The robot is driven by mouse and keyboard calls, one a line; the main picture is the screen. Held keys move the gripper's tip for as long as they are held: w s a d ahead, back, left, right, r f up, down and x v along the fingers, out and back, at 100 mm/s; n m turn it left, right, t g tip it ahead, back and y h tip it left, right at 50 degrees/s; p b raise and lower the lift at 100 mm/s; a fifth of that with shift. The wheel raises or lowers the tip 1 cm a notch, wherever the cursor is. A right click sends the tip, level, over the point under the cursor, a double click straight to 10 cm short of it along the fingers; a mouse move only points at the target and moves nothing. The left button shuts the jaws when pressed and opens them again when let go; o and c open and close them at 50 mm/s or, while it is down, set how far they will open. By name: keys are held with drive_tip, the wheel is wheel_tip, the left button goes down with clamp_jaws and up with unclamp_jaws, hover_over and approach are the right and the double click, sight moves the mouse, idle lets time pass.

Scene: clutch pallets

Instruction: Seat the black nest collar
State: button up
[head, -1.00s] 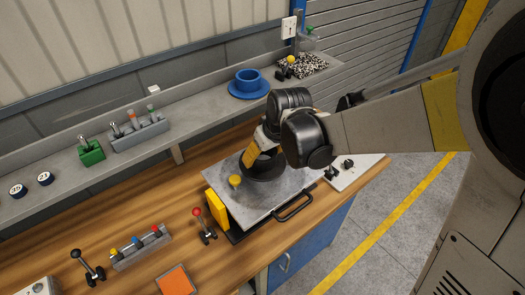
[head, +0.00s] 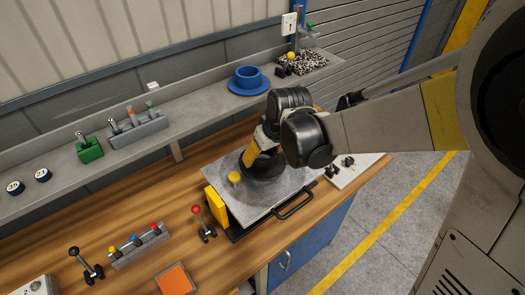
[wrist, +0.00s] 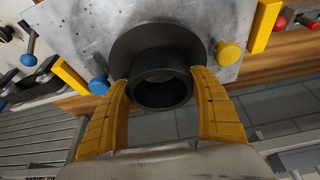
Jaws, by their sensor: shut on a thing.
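The black nest collar (head: 264,170), a wide flange with a narrower round hub, is at the grey metal plate (head: 287,181) on the bench. In the wrist view the collar (wrist: 160,70) lies with its flange towards the plate (wrist: 75,35) and its open hub facing me. I cannot tell whether the flange is flush on the plate. My gripper (wrist: 160,84) is shut on the collar, with one yellow finger at each side of the hub. In the head view my gripper (head: 257,150) comes down from above and hides part of the collar.
A yellow knob (head: 235,178) and a blue knob (wrist: 98,84) stand on the plate near the collar. Yellow blocks (wrist: 265,25) edge the plate. A red-knobbed lever (head: 203,222) stands to its left. A blue flanged part (head: 248,80) sits on the shelf behind.

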drive_tip(key=shift+f+b, duration=1.4)
drive_tip(key=shift+f, duration=0.25)
drive_tip(key=o, duration=1.5)
drive_tip(key=shift+o, duration=0.2)
drive_tip(key=shift+r, duration=0.1)
drive_tip(key=shift+r+p, duration=2.65)
drive_tip(key=shift+r, duration=0.8)
drive_tip(key=shift+d, duration=0.1)
